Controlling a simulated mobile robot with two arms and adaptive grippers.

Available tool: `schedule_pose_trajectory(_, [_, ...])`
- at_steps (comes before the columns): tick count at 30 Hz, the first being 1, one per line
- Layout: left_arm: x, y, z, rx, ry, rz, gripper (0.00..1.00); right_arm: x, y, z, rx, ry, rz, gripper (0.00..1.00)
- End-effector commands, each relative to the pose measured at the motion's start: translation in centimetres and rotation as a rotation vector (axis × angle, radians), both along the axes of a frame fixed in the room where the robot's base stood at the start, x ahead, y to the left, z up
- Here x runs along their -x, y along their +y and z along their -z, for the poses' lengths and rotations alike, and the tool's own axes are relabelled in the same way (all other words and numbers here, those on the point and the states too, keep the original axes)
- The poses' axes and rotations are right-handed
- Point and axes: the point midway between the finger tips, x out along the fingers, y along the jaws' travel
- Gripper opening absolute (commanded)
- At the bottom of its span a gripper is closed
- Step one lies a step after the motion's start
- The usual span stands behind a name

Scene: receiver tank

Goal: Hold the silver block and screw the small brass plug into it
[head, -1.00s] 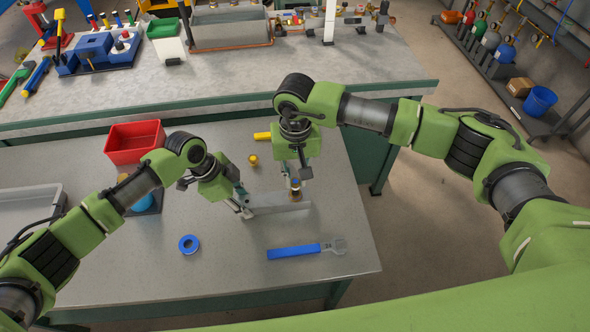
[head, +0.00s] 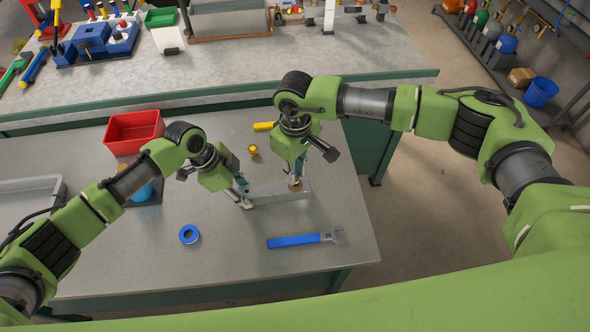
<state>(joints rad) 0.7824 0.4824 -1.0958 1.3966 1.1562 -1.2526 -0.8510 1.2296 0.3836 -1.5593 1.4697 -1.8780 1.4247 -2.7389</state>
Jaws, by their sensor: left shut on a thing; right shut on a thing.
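The silver block (head: 270,193) lies on the grey workbench, a long flat bar running left to right. My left gripper (head: 245,200) is shut on the left end of the silver block. The small brass plug (head: 295,186) is at the top of the block near its right end. My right gripper (head: 297,178) points down from above and is shut on the brass plug. How deep the plug sits in the block is too small to tell.
A blue-handled wrench (head: 300,240) and a blue tape ring (head: 189,235) lie in front of the block. A small yellow-brass piece (head: 253,150), a yellow-handled tool (head: 264,126) and a red bin (head: 133,132) are behind. A grey tray (head: 28,186) is at left.

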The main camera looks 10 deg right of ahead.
Motion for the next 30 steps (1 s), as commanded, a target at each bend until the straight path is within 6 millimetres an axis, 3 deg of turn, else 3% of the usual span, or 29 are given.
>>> schedule_pose_trajectory(30, [-0.09,-0.05,-0.10,0.002,-0.002,-0.001,0.00,0.04,-0.02,0.70,-0.001,0.001,0.006,0.00])
